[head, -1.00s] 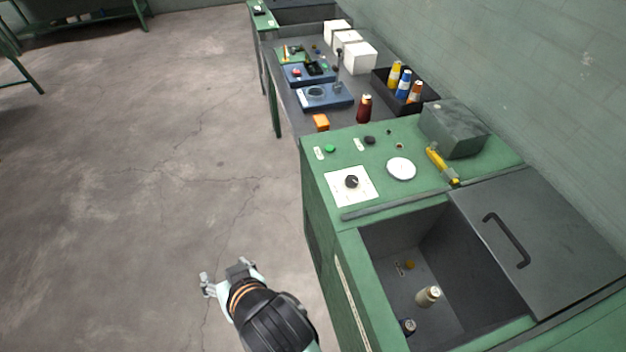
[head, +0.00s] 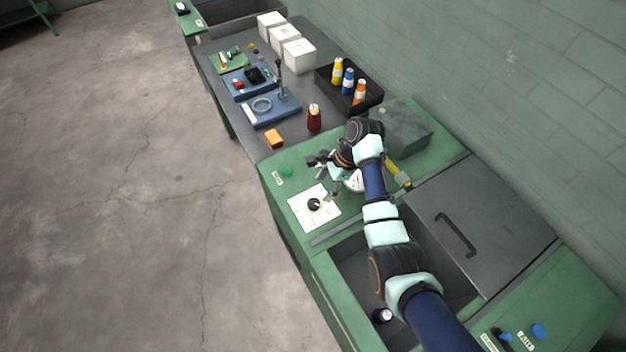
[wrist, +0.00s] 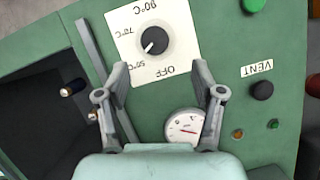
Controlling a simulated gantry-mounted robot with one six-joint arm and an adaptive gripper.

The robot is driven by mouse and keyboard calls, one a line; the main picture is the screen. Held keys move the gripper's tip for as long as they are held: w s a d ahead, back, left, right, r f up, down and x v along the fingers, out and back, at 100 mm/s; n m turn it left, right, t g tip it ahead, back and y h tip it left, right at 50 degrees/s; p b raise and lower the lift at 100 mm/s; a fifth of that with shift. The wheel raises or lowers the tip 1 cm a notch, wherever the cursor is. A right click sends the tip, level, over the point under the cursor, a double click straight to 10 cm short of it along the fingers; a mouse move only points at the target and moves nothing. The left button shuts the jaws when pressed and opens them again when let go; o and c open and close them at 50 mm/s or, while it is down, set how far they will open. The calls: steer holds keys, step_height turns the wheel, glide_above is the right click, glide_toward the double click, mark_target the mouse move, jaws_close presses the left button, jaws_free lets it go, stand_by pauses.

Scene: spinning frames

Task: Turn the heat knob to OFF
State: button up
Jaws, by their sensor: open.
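The black heat knob (head: 314,204) sits on a white dial plate (head: 330,219) on the green panel. In the wrist view the knob (wrist: 155,40) shows a white mark pointing lower left, roughly between the 70°C and 50°C labels. The OFF label (wrist: 170,70) is at the plate's lower edge in that view. My gripper (wrist: 162,74) is open and empty, its fingertips spread either side of the plate's OFF end, with the knob beyond them. In the head view my gripper (head: 325,177) is above the panel, up and right of the knob, and not touching it.
A round white gauge (wrist: 184,125) lies between and below my fingers. A black VENT knob (wrist: 262,90) and a green button (wrist: 254,5) are to the right. A dark open bin (wrist: 40,110) and a metal strip are left. A yellow tool (head: 398,174) lies behind my wrist.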

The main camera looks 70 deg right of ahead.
mark_target(314, 203)
steer(key=x, duration=0.2)
steer(key=b+x, duration=0.1)
steer(key=x, duration=0.2)
steer(key=b+x, duration=0.1)
steer(key=x, duration=0.2)
steer(key=shift+s+a, duration=0.25)
steer(key=shift+a, duration=0.15)
steer(key=c, duration=1.1)
